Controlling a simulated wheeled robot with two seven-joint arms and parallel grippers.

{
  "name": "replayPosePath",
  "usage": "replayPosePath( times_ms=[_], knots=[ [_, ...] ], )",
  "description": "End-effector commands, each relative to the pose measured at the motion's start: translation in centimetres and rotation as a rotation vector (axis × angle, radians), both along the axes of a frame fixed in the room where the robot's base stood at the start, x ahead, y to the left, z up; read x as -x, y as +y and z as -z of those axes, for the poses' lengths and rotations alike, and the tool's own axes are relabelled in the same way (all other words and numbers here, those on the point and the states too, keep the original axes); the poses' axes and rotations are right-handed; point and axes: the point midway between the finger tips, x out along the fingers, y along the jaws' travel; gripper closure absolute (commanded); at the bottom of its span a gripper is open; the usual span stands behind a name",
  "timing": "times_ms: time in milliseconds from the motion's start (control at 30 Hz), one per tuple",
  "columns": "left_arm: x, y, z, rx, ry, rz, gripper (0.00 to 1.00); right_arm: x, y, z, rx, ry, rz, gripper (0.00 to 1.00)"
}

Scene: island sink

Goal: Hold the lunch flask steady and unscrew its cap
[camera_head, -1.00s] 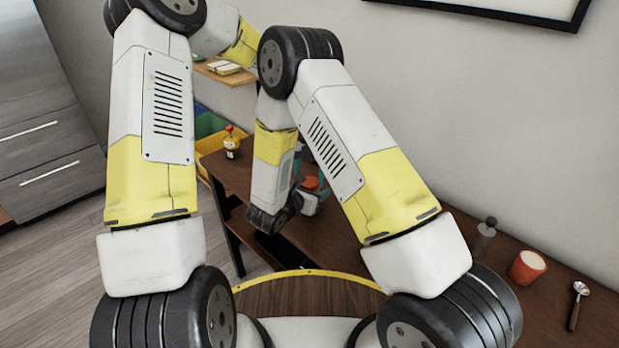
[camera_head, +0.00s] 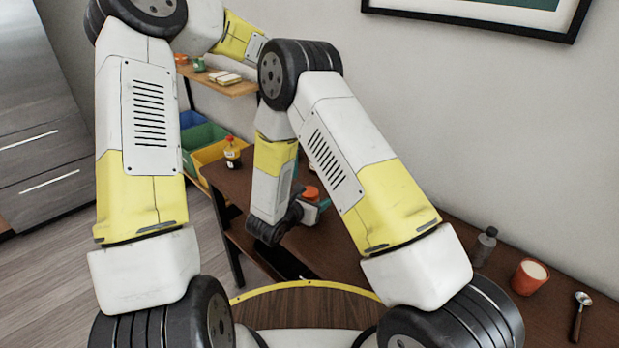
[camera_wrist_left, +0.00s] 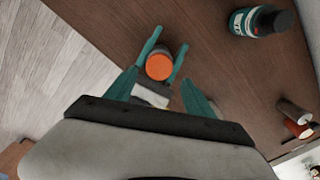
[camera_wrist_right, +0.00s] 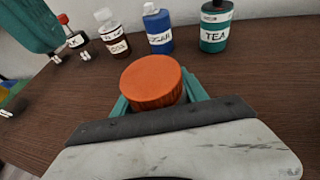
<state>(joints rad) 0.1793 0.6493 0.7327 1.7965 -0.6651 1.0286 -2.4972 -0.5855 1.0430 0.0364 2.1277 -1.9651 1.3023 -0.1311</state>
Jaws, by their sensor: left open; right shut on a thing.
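The lunch flask stands on the brown table, and its orange cap (camera_head: 311,192) shows beside my right forearm in the head view. In the right wrist view the orange cap (camera_wrist_right: 152,82) sits at my right gripper (camera_wrist_right: 160,100), which is shut on the flask below the cap; the flask body is mostly hidden. In the left wrist view the cap (camera_wrist_left: 159,66) lies ahead of my open left gripper (camera_wrist_left: 161,77), between the lines of its fingers; I cannot tell whether they touch. The left gripper (camera_wrist_right: 32,24) also shows at the upper left of the right wrist view.
Several labelled bottles stand behind the flask, including a tea jar (camera_wrist_right: 214,28) and a blue bottle (camera_wrist_right: 157,30). An orange cup (camera_head: 529,276), a grey bottle (camera_head: 484,246) and a spoon (camera_head: 580,314) are at the right.

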Motion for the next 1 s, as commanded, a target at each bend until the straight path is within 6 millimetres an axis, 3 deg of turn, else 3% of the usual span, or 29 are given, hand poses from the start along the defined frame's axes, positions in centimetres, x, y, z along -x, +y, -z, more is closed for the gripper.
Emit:
replayPosePath(
  times_ms=[133,267,700,1000],
  knots=[
    [0.0,0.1,-1.4,0.003,-0.001,0.118,0.37,0.0,0.0,0.0,0.0,0.0,0.0,1.0],
    [-0.1,0.2,-1.5,0.002,-0.003,0.168,0.37,0.0,0.0,0.0,0.0,0.0,0.0,1.0],
    [-0.1,0.1,4.7,0.002,-0.003,0.17,0.37,0.0,0.0,0.0,0.0,0.0,0.0,1.0],
    [-0.1,0.1,5.9,0.001,-0.005,0.17,0.37,0.0,0.0,0.0,0.0,0.0,0.0,1.0]
  ],
)
